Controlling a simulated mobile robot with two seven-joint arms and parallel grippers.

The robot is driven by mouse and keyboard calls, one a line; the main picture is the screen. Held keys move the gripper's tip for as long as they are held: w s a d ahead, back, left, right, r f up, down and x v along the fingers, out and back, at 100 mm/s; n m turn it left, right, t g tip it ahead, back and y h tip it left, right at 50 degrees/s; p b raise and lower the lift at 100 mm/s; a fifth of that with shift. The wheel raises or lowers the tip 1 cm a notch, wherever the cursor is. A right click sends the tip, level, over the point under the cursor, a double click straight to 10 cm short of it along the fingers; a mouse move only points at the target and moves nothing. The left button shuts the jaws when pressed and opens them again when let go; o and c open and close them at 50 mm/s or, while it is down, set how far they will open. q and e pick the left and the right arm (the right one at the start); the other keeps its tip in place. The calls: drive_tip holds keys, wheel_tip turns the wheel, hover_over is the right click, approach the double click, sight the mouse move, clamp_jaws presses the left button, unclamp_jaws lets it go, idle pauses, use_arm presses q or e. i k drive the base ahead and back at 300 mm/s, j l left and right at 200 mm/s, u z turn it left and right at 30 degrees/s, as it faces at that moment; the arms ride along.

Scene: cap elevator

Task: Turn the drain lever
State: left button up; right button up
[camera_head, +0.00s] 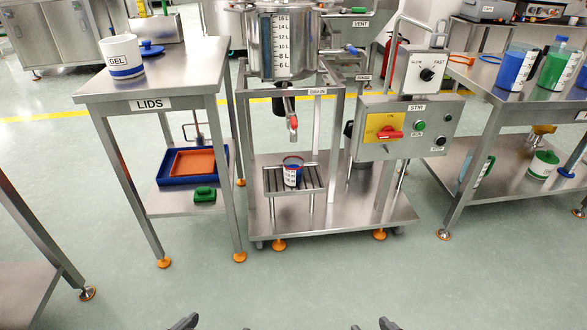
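The drain lever (293,122) is a small red handle on the outlet valve under the steel tank (262,45). It hangs below and left of the DRAIN label (318,91), above a cup (292,174) with a red-and-blue rim on a slatted stand (312,180). My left gripper (215,326) and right gripper (371,325) show only as dark fingertips at the bottom edge, far from the lever. In each, the tips stand apart with nothing between them. The rest of both grippers is out of frame.
A control box (405,128) with a red switch stands right of the lever. The LIDS table (180,82) is left, holding a GEL container (122,57). A table with blue and green containers (515,67) is right. Open floor (330,280) lies in front.

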sight(292, 115)
drive_tip(key=i+j+u, duration=0.15)
drive_tip(key=i+u, duration=0.2)
drive_tip(key=i, duration=0.35)
drive_tip(key=i+l+u, duration=0.1)
drive_tip(key=i+u, duration=0.25)
drive_tip(key=i, duration=0.4)
